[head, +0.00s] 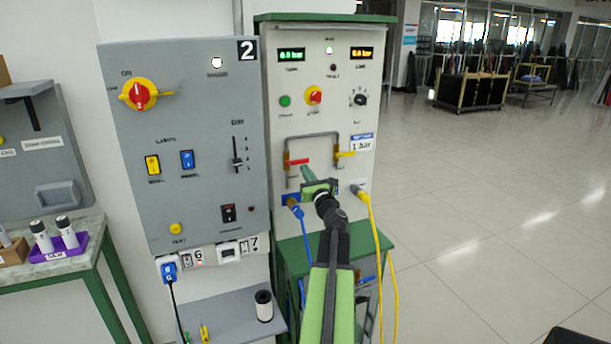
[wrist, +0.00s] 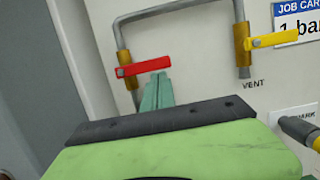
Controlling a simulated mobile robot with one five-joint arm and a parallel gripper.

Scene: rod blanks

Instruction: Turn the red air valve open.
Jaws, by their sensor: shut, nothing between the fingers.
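The red air valve lever (head: 297,162) sits on the left leg of a grey pipe loop on the white panel. In the wrist view the red lever (wrist: 145,67) lies nearly level, pointing right from its brass body (wrist: 129,58). A yellow lever (wrist: 272,39) marked VENT is on the right leg, also roughly level. My gripper (head: 307,171) is just below the red lever. In the wrist view its green fingers (wrist: 157,88) are together and empty, with the tips at the lever's underside. I cannot tell whether they touch it.
A blue hose (head: 301,240) and a yellow hose (head: 377,235) hang from the panel below the valves. A grey panel marked 2 (head: 190,110) stands left, with a shelf (head: 225,318) bearing a dark cylinder (head: 264,306). Open floor (head: 490,200) lies right.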

